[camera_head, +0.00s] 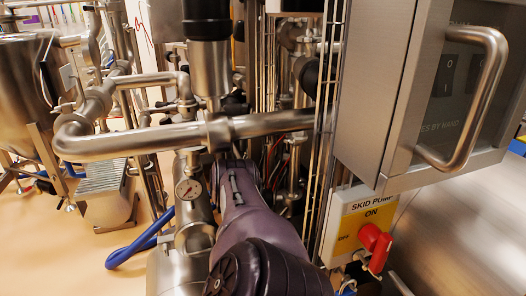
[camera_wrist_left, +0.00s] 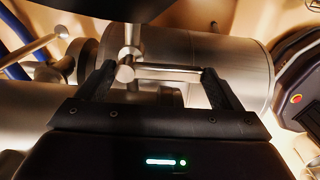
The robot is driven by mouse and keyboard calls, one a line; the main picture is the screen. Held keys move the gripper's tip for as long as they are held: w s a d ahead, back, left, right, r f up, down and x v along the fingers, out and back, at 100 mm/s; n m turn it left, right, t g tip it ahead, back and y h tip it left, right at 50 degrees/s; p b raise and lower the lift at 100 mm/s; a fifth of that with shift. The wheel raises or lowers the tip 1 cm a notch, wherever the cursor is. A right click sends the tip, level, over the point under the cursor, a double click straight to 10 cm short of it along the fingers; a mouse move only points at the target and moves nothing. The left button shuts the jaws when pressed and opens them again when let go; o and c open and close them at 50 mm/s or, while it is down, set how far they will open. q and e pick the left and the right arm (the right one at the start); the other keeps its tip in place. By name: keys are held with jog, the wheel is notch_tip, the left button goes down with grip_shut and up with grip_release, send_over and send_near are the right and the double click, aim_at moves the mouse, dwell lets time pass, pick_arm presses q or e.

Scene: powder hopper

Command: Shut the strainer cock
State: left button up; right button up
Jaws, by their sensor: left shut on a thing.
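In the left wrist view my left gripper (camera_wrist_left: 155,82) has its two dark fingers at either end of a short steel bar handle, and it is shut on this cock handle (camera_wrist_left: 172,73). The handle lies crosswise between the fingers, with a round steel knob and stem (camera_wrist_left: 126,70) at its left part. Behind it is a large horizontal steel cylinder (camera_wrist_left: 235,62), which looks like the strainer body. In the head view my arm reaches in from the bottom centre, and its gripper and the cock are hidden behind the arm and pipework. My right gripper is in neither view.
A thick steel pipe (camera_head: 130,143) crosses in front of my arm. To the right are a steel cabinet with a handle (camera_head: 482,95) and a yellow skid pump box with a red switch (camera_head: 376,244). A blue hose (camera_head: 135,248) lies left.

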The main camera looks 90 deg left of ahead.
pick_arm(q)
jog(key=shift+s, duration=0.2)
dwell(0.3)
jog(key=o, duration=1.2)
